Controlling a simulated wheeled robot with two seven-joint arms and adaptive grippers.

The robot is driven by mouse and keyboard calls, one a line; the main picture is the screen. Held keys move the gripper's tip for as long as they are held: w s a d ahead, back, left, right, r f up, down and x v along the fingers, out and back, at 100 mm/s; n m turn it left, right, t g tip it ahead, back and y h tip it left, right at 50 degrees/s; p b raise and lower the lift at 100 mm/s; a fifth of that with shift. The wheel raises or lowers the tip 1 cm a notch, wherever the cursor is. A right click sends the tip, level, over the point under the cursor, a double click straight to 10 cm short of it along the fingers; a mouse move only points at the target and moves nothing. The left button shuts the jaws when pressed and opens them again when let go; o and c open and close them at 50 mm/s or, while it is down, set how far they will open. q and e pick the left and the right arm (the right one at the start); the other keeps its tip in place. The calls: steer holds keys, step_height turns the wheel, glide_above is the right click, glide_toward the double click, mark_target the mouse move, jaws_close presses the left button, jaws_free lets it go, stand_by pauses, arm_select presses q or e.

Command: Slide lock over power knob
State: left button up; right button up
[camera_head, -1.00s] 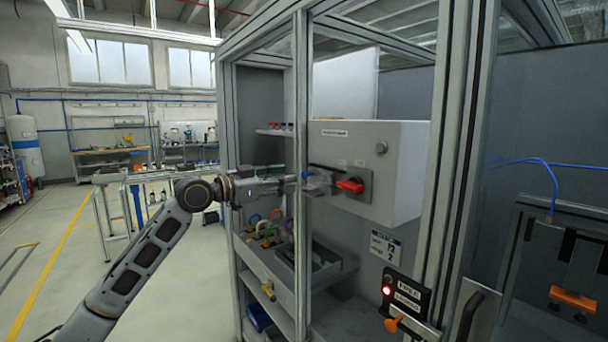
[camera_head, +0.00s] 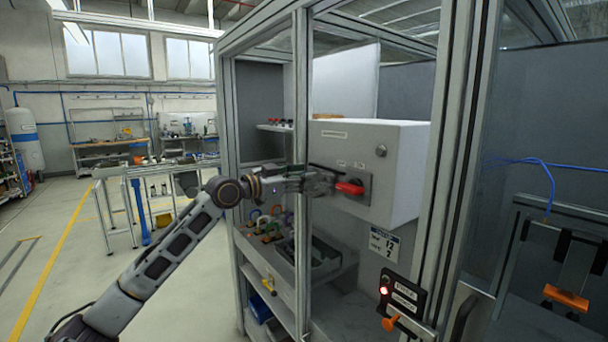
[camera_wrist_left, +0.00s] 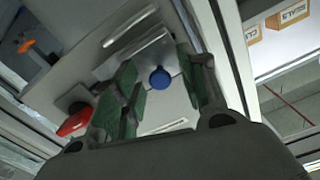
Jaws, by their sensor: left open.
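The red power knob (camera_head: 349,188) is on a dark plate on the front of a light grey control box (camera_head: 400,165). It also shows at the left of the left wrist view (camera_wrist_left: 75,122). A blue knob (camera_wrist_left: 160,78), possibly the slide lock's grip, sits between the finger pads in the left wrist view; it is apart from the red knob. My left gripper (camera_head: 322,183) is open just left of the red knob in the head view. Its green-padded fingers (camera_wrist_left: 157,62) stand either side of the blue knob; contact cannot be told. My right gripper is not in view.
An aluminium frame post (camera_head: 301,130) stands close beside my left gripper, and a thicker post (camera_head: 455,150) is to the right. A shelf with coloured padlock-like items (camera_head: 265,228) is below. A panel with a lit red button (camera_head: 403,293) is lower right.

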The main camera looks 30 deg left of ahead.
arm_select(q)
steer(key=shift+w+d, duration=0.2)
steer(key=shift+w, duration=0.3)
jaws_close()
